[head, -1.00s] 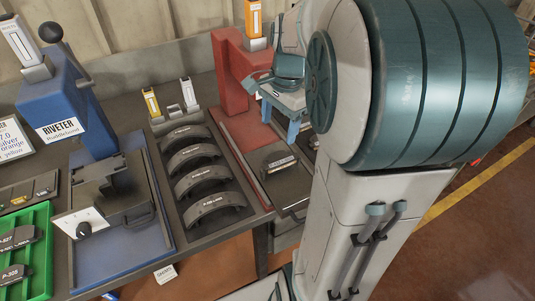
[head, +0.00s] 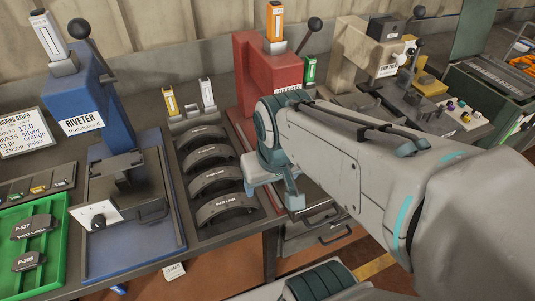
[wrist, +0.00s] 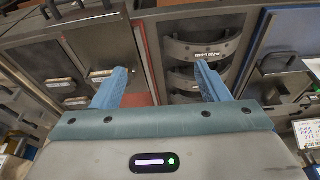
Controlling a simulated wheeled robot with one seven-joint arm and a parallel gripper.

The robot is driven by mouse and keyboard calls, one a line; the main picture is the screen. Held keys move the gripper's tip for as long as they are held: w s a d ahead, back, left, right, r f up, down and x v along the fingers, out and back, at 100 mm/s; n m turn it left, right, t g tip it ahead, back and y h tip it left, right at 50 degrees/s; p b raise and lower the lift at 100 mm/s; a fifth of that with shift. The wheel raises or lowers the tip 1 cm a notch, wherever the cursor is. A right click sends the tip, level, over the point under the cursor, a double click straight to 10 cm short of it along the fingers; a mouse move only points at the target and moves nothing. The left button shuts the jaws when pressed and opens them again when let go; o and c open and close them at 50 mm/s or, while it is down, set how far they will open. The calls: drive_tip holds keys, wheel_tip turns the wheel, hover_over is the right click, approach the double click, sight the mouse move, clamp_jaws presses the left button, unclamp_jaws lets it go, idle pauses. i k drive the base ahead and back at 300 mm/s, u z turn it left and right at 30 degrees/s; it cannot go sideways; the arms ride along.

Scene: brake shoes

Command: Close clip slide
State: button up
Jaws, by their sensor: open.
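The red press (head: 262,80) stands at the back of the bench, behind my arm. The slide in front of it is mostly hidden by my arm in the head view; a dark handle (head: 320,213) shows at the bench's front edge below my arm. In the wrist view, a strip of the red base (wrist: 149,58) lies between my fingers, with dark panels to its left. My gripper (wrist: 161,82) has two blue fingers spread apart with nothing between them. It is in front of the bench, apart from the handle as far as I can see.
A rack of several curved brake shoes (head: 212,180) is left of the red press. The blue riveter (head: 80,95) and a green tray (head: 33,245) are farther left. A beige machine (head: 365,55) and a green box (head: 490,85) are at right. Drawers lie below the bench.

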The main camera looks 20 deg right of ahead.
sight(318, 202)
drive_tip(key=k, duration=1)
drive_tip(key=u, duration=1.25)
drive_tip(key=i, duration=1.1)
drive_tip(key=z, duration=1.95)
